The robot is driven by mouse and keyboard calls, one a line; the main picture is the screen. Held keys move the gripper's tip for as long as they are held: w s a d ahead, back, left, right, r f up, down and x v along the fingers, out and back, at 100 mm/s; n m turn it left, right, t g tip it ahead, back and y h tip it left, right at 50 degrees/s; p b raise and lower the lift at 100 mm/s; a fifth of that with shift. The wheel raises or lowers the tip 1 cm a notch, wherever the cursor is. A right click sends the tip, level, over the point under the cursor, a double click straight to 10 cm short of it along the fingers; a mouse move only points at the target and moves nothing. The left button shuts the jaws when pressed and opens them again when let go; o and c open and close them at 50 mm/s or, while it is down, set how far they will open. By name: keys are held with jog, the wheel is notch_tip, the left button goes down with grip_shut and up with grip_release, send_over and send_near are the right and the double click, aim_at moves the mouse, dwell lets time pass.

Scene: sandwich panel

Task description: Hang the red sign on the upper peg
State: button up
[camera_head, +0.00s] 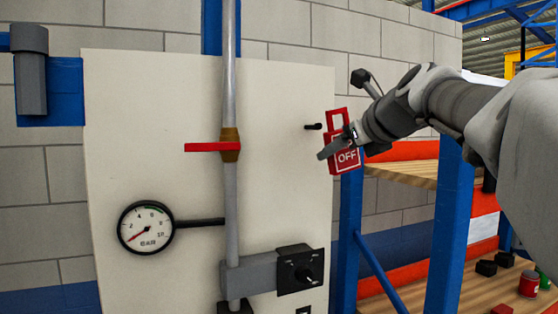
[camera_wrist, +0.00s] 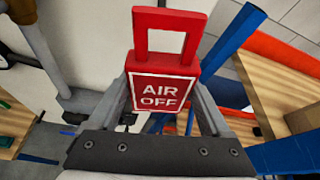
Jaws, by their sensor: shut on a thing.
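The red sign (camera_head: 346,158) is held in my gripper (camera_head: 338,147), to the right of the panel's right edge in the head view. It has a rectangular open loop at its top and stands nearly upright, slightly tilted. In the wrist view the sign (camera_wrist: 163,88) reads "AIR OFF" and sits between the two fingers of my gripper (camera_wrist: 165,95). The upper peg (camera_head: 313,127) is a short black peg near the panel's right edge, just left of the sign's loop. The sign and the peg look apart. The peg cannot be made out in the wrist view.
The pale panel (camera_head: 150,100) carries a vertical pipe (camera_head: 229,90) with a red valve handle (camera_head: 205,147), a gauge (camera_head: 146,227) and a black switch box (camera_head: 300,270). A blue-framed shelf (camera_head: 450,220) with wooden boards stands close on the right, below my arm.

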aim_at(312, 157)
jog(key=shift+w+a+f+p, duration=0.1)
jog(key=shift+w+a+p, duration=0.45)
jog(key=shift+w, duration=0.8)
jog(key=shift+w+a+f+p, duration=0.15)
jog(key=shift+w+a+p, duration=0.15)
jog(key=shift+w+p, duration=0.75)
jog(key=shift+w+a+f+p, duration=0.1)
jog(key=shift+w+a+p, duration=0.3)
jog(key=shift+w, duration=1.2)
jog(key=shift+w+a+f+p, duration=0.2)
jog(key=shift+w+f+p, duration=0.1)
jog(key=shift+w, duration=0.15)
jog(key=shift+f, duration=0.15)
jog(key=shift+f, duration=0.15)
jog(key=o, duration=1.2)
